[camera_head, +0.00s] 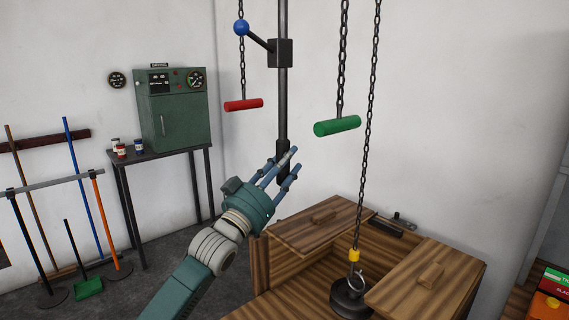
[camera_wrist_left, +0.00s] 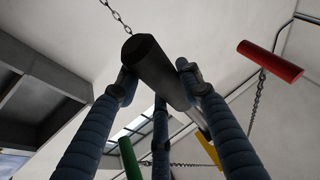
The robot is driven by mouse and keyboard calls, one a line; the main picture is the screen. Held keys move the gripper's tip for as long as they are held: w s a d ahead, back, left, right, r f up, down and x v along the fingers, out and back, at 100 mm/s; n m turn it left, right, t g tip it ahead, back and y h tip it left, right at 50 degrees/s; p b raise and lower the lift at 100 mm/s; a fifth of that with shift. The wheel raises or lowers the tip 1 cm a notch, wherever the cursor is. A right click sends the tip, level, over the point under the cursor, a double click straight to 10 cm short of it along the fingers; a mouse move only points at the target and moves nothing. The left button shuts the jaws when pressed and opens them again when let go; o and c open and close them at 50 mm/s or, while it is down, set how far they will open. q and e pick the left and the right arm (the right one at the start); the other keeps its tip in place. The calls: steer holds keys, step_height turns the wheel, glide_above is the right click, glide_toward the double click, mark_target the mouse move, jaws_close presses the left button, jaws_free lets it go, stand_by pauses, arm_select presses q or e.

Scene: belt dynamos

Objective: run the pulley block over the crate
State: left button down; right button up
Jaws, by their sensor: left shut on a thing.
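My left gripper (camera_head: 287,168) is raised beside the dark post, behind and left of the crate. In the left wrist view its fingers (camera_wrist_left: 160,85) are closed around a black cylindrical handle (camera_wrist_left: 150,60); a chain runs up from near its end. The open wooden crate (camera_head: 262,268) stands at lower right. A chain with a yellow fitting (camera_head: 355,255) and hook hangs to a dark round weight (camera_head: 346,298) at the crate's opening. The pulley block itself is not clearly in view. My right gripper is not in view.
A red handle (camera_head: 243,105) and a green handle (camera_head: 337,126) hang on chains. A blue-knobbed lever (camera_head: 241,27) sits on the post (camera_head: 283,100). A green control cabinet (camera_head: 174,110) stands on a table at left. Brooms and tools stand further left.

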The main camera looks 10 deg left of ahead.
arm_select(q)
steer(key=shift+w, duration=0.1)
steer(key=c, duration=1.2)
jaws_free()
steer(key=shift+w+d, duration=0.1)
steer(key=shift+o, duration=0.5)
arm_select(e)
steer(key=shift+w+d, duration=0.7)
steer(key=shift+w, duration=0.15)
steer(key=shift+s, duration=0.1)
arm_select(q)
steer(key=shift+s+f, duration=0.2)
steer(key=shift+s, duration=0.1)
steer(key=v, duration=1.1)
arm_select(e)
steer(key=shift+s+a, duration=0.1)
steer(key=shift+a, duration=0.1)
arm_select(q)
steer(key=shift+s, duration=0.1)
